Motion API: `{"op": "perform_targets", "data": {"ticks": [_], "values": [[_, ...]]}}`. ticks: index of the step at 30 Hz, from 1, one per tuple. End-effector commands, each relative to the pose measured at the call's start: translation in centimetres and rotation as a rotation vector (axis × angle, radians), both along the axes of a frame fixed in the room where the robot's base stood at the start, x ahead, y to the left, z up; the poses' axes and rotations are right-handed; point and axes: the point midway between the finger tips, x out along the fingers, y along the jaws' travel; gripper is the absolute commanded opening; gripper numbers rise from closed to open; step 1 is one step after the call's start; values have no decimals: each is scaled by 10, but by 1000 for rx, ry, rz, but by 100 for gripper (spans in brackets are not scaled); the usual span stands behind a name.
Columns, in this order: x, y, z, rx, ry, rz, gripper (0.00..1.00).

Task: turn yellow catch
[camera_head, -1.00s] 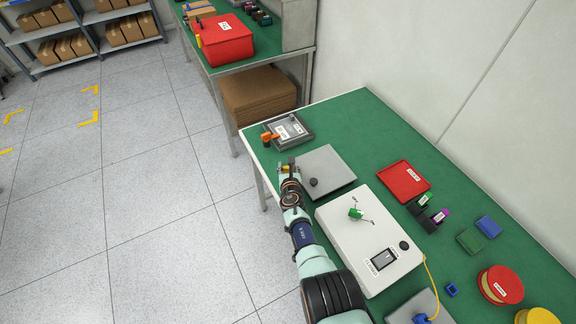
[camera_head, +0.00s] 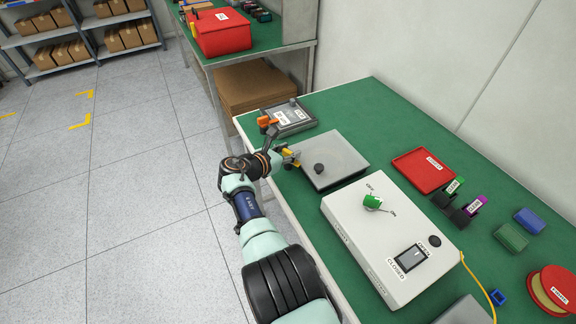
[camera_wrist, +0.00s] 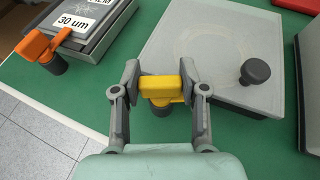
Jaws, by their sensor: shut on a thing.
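The yellow catch (camera_wrist: 160,88) is a short yellow bar on a dark post at the near edge of a grey square plate. In the wrist view my gripper (camera_wrist: 160,84) has one finger on each end of the bar and is shut on it. In the head view the catch (camera_head: 291,158) is small and partly covered by my gripper (camera_head: 288,157). The grey plate (camera_head: 345,152) lies flat and carries a dark round knob (camera_head: 319,169), which also shows in the wrist view (camera_wrist: 255,71).
An orange catch (camera_head: 267,121) stands beside a labelled grey box (camera_head: 289,117) beyond the plate. A white control box (camera_head: 375,225) with a green switch (camera_head: 372,201) is to the right. A red tray (camera_head: 424,169) lies behind. Floor is clear at left.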

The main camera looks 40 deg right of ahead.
Motion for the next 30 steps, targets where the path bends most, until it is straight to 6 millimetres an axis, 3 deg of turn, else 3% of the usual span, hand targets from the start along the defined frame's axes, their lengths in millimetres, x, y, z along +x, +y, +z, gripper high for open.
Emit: {"op": "perform_targets", "data": {"ticks": [1, 27, 28, 30], "values": [[1, 0, -11, -2, -5, -16, 8], [-1, 0, 1, 3, 0, -107, 8], [-1, 0, 1, 3, 0, -107, 48], [-1, 0, 1, 3, 0, -107, 59]]}}
